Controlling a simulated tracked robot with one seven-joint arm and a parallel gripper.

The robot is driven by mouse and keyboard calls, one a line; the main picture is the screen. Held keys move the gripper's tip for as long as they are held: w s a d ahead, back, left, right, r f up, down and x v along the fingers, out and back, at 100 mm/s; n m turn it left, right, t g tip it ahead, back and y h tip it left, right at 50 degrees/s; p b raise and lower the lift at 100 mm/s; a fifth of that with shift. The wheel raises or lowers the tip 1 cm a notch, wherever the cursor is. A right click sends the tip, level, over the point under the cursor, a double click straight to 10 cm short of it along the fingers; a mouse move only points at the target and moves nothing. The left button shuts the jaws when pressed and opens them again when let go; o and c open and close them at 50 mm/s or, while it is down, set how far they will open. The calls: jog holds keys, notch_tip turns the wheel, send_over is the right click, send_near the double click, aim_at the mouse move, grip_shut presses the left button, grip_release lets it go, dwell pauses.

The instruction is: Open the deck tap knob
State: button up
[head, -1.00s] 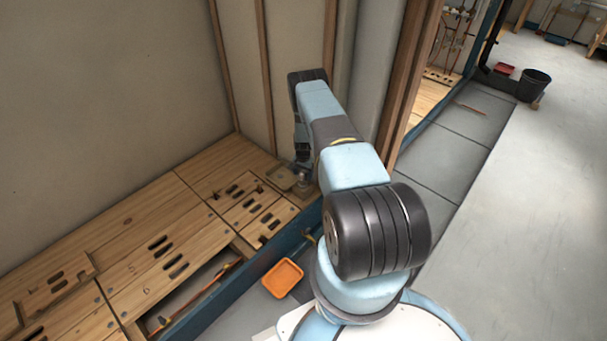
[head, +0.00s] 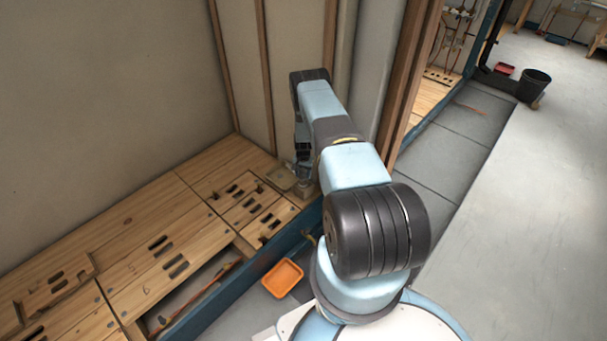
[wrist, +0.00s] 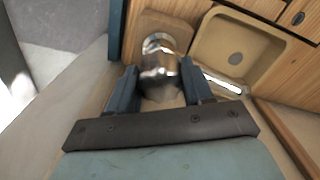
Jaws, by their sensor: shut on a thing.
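The deck tap is a shiny chrome fitting with a rounded knob (wrist: 158,58) and a spout (wrist: 227,86) pointing right in the wrist view. It stands on a tan mount beside a small tan basin (wrist: 222,52) with a round drain. My gripper (wrist: 160,80) is shut on the knob, with one dark blue finger on each side. In the head view my gripper (head: 303,170) is low at the far right corner of the wooden deck, beside the basin (head: 281,178). My arm hides part of the tap there.
The wooden deck (head: 150,215) has several slots and an open gap near its front. A blue rail (head: 250,267) edges it. An orange tray (head: 282,277) lies on the floor. Walls stand close behind my gripper. A black bucket (head: 533,85) is far right.

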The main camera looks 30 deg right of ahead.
aim_at(303, 172)
jog(key=shift+n, duration=0.9)
jog(key=o, duration=1)
jog(key=shift+o, duration=0.2)
jog(key=shift+r, duration=0.1)
notch_tip(303, 172, up, 14)
jog(key=shift+f, duration=0.25)
